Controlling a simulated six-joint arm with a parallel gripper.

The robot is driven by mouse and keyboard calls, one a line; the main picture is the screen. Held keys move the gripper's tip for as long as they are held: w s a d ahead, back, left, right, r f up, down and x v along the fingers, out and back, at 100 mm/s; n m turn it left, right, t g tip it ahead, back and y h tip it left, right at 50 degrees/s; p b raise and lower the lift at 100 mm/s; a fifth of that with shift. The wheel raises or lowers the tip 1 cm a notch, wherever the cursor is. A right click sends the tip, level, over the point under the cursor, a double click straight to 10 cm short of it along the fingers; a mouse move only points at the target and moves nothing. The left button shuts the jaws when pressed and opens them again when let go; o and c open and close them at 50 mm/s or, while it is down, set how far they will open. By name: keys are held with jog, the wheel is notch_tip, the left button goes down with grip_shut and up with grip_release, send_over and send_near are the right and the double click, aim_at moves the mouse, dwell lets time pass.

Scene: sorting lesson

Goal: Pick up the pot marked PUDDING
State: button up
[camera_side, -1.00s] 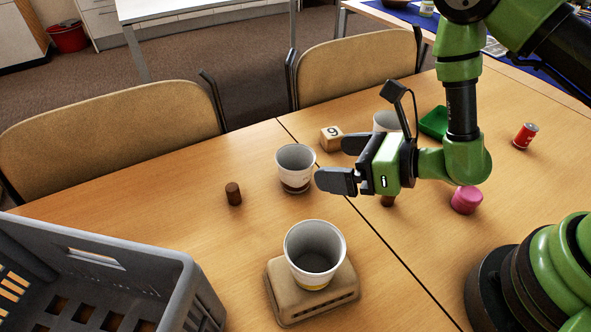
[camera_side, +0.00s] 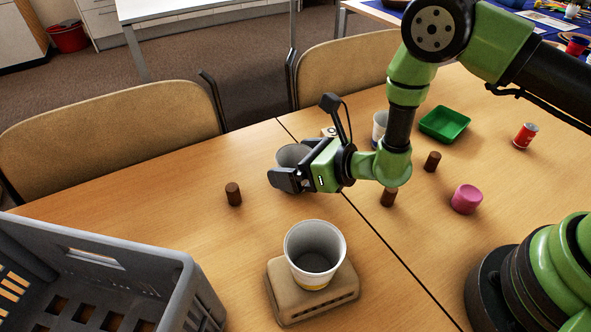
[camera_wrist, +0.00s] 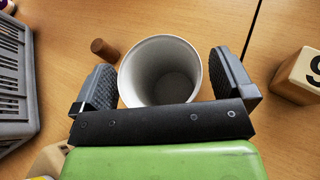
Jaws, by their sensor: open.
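A white pot (camera_side: 290,153) stands on the table, partly hidden by my gripper (camera_side: 294,168) in the side view. Its open top (camera_wrist: 160,70) shows between the two dark fingers in the wrist view. My gripper is open, with one finger on each side of this pot. I see a gap at the right finger; the left finger is very close to the rim. A second white pot (camera_side: 343,247) with a yellow band stands on a beige block (camera_side: 283,308). A third white pot (camera_side: 380,124) is partly behind my arm. I cannot read PUDDING on any pot.
A grey crate (camera_side: 165,262) fills the front left. Several brown cylinders stand about, one (camera_side: 233,194) left of my gripper. A numbered wooden cube (camera_wrist: 292,78) lies to the right in the wrist view. A pink object (camera_side: 467,199), green tray (camera_side: 445,124) and red can (camera_side: 525,135) are farther right.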

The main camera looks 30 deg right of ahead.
jog(key=shift+w, duration=0.1)
jog(key=shift+c, duration=0.2)
jog(key=c, duration=0.9)
